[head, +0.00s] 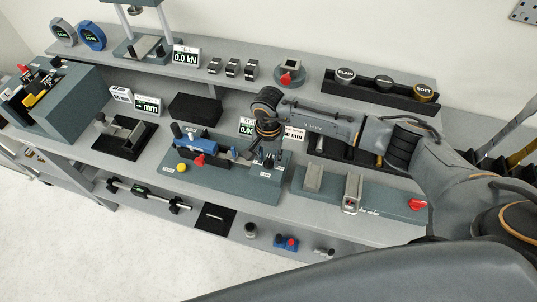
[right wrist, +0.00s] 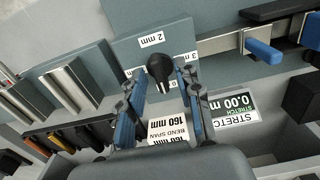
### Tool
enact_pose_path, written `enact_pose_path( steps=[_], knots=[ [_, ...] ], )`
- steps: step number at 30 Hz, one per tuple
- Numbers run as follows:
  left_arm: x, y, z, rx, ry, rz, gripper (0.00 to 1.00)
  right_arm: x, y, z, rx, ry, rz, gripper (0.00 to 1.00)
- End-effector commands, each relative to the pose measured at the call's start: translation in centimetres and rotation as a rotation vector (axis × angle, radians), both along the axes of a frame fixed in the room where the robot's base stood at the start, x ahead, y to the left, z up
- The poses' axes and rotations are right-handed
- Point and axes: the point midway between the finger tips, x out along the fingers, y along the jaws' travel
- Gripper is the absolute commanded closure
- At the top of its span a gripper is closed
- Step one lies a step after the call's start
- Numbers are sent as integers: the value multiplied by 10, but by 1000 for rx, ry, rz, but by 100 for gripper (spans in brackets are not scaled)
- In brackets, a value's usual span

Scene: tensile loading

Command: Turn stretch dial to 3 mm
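The stretch dial is a black knob (right wrist: 160,71) on a grey block, seen in the right wrist view. A "2 mm" label (right wrist: 151,39) and a partly covered "3 mm" label (right wrist: 182,60) lie beside it. My right gripper (right wrist: 161,76) has its two blue fingers apart, one on each side of the knob, with gaps showing. In the head view my right gripper (head: 268,160) points down over the right end of the grey stretch rig (head: 235,185) and hides most of the knob. The stretch readout (right wrist: 233,105) reads 0.00. My left gripper is not in view.
A blue clamp with a red lever (head: 198,160) stands on the rig left of my right gripper. A grey fixture with a red knob (head: 418,205) lies to the right. A black rack (head: 380,92) and a "0.0 kN" display (head: 186,56) are on the back shelf.

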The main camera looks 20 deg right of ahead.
Motion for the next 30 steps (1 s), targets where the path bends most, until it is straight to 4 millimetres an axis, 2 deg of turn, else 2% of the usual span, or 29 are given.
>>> enact_pose_path(
  steps=[5,10,11,22,30],
  knots=[
    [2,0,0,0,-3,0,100,0,0,0,0,0,0,66],
    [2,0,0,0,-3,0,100,0,0,0,1,-1,0,99],
    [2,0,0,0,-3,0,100,0,0,0,1,-1,0,100],
    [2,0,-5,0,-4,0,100,0,0,-1,1,-1,-26,100],
    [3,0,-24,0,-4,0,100,1,0,-3,2,-3,-167,100]
  ],
)
